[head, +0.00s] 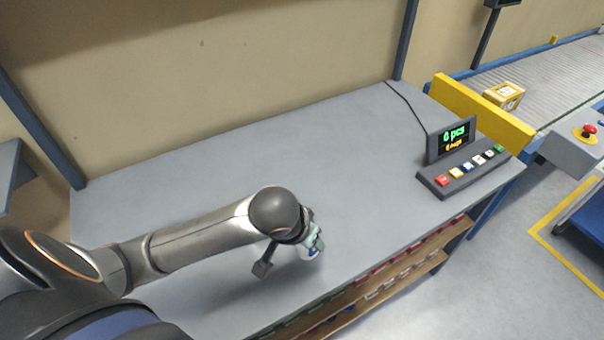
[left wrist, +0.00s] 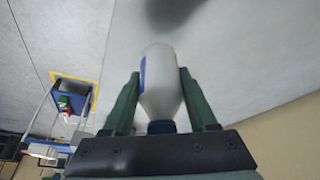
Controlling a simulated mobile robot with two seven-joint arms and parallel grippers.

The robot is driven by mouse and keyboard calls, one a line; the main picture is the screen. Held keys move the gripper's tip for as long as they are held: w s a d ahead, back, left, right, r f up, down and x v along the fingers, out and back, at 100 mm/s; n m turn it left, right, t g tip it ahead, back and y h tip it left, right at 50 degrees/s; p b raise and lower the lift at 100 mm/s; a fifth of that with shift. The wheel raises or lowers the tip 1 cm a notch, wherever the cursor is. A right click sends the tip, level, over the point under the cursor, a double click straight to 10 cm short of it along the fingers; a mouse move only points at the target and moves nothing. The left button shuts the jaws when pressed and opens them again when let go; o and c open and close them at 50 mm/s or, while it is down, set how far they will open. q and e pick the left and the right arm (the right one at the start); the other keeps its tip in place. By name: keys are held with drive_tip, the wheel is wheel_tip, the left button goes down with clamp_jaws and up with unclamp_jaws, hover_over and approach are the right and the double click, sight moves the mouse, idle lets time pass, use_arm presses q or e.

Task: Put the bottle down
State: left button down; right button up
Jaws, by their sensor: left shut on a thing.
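My left gripper (head: 314,240) is over the front part of the grey table (head: 200,160) in the head view. It is shut on a white bottle (head: 311,254), which is mostly hidden by the gripper and wrist there. In the left wrist view the white bottle (left wrist: 163,88) is between the two green fingers of the left gripper (left wrist: 159,74). A blue patch shows on its left side and its blue cap is at the palm end. A dark shadow lies on the grey surface beyond its far end; I cannot tell whether it touches the table. My right gripper is not in view.
A button panel (head: 465,174) with a lit display (head: 454,139) stands at the table's right end. A yellow barrier (head: 484,110) and conveyor (head: 545,75) with a yellow box (head: 503,96) lie beyond. Shelves (head: 370,285) run below the front edge. Most of the tabletop is clear.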

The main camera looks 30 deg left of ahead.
use_arm(q)
drive_tip(key=w+a+r+n+y+b, duration=0.1)
drive_tip(key=w+a+r+n+b, duration=0.15)
drive_tip(key=w+r, duration=0.2)
drive_tip(key=w+a+f, duration=0.2)
drive_tip(key=w+a, duration=0.1)
drive_tip(key=a, duration=0.1)
drive_tip(key=w+a+f, duration=0.3)
drive_tip(key=w+a+f+b, duration=0.1)
drive_tip(key=w+a+f, duration=0.2)
drive_tip(key=a, duration=0.1)
drive_tip(key=shift+a+f, duration=0.15)
drive_tip(key=shift+a, duration=0.2)
drive_tip(key=shift+f, duration=1.5)
drive_tip(key=shift+f, duration=0.1)
drive_tip(key=shift+c, duration=1)
unclamp_jaws()
